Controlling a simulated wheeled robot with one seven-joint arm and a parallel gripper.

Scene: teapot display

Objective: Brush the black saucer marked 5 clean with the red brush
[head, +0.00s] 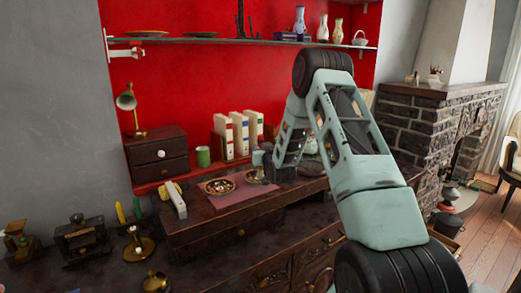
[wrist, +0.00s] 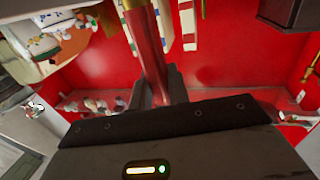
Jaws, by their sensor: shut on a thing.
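My gripper (wrist: 160,88) is shut on a long red handle, which looks like the red brush (wrist: 149,45), in the wrist view. The handle runs up from between the dark fingers to the top of the picture. The brush's bristle end cannot be made out. In the head view my arm reaches over the right part of the desk, and the gripper is not clear there. No black saucer marked 5 can be picked out; my arm covers part of the desk where dark things stand.
A patterned dish (head: 220,187) with small bits sits on the pink mat (head: 245,196) on the desk. White books (head: 240,134), a green can (head: 203,156) and a drawer box (head: 157,153) stand behind. Brass things crowd the front left. A vase shelf (head: 215,40) hangs above.

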